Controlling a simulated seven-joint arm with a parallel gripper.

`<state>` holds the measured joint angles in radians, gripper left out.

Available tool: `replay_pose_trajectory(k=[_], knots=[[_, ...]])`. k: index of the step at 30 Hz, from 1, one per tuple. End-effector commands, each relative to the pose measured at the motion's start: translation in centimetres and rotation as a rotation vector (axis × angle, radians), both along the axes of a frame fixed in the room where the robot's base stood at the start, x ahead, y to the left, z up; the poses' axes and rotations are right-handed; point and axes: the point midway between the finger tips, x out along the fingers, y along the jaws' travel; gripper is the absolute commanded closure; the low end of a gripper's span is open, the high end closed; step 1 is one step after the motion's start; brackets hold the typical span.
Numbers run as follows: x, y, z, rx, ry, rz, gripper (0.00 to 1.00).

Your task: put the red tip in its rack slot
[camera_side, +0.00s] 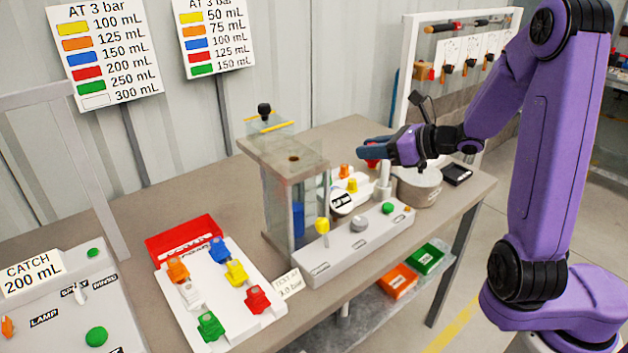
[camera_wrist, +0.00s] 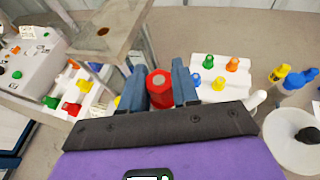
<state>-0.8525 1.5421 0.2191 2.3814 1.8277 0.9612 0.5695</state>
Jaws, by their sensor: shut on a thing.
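My gripper (camera_side: 374,150) is up over the bench, beside the clear tank. In the wrist view, its two blue fingers (camera_wrist: 159,78) are shut on a red tip (camera_wrist: 160,90), which shows as a red cylinder with a greyish round end. In the side view only a bit of the red tip (camera_side: 371,164) shows below the fingers. The red tip's slot cannot be made out.
The clear tank (camera_side: 294,170) stands left of my gripper. A grey valve block (camera_side: 355,245) runs along the bench front. A white tray (camera_side: 240,315) of coloured fittings lies at left. A round pot (camera_side: 418,187) stands right of the gripper.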

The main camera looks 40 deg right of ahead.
Motion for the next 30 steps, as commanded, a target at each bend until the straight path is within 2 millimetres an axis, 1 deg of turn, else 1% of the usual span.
replay_pose_trajectory(k=[6,15,24,30], knots=[[3.5,1.0,1.6,-0.003,-0.003,0.12,0.99],[7.6,2.9,3.7,-0.002,-0.002,0.304,0.99],[10.6,5.0,5.7,-0.002,-0.002,0.496,0.99],[11.9,6.6,6.8,0.0,-0.001,0.628,0.99]])
